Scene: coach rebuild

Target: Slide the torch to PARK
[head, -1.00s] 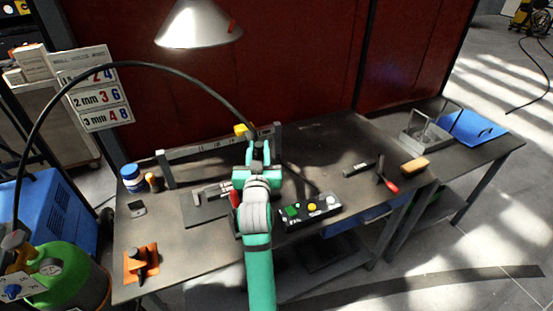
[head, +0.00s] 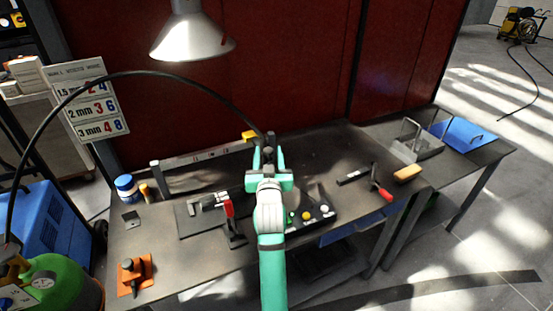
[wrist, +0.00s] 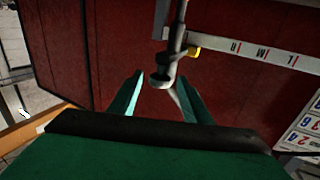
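The torch (wrist: 175,45) is a dark, slim body with a grey rounded end, hanging by a yellow knob (wrist: 194,51) at the rail (wrist: 255,52). In the head view the yellow part (head: 249,136) sits near the right end of the rail (head: 200,157). My gripper (wrist: 160,85) has its two teal fingers apart, one on each side of the torch's end. A gap shows at the left finger; the right finger looks close to or touching it. In the head view my gripper (head: 268,155) hides most of the torch. The rail's markings are too small to read surely, and no PARK label is legible.
A black cable (head: 130,74) arcs from the left to the torch. A lamp (head: 193,38) hangs above. The bench holds a red-handled clamp (head: 228,207), a button box (head: 310,214) and an orange-based tool (head: 135,270). A red screen (head: 290,60) stands behind.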

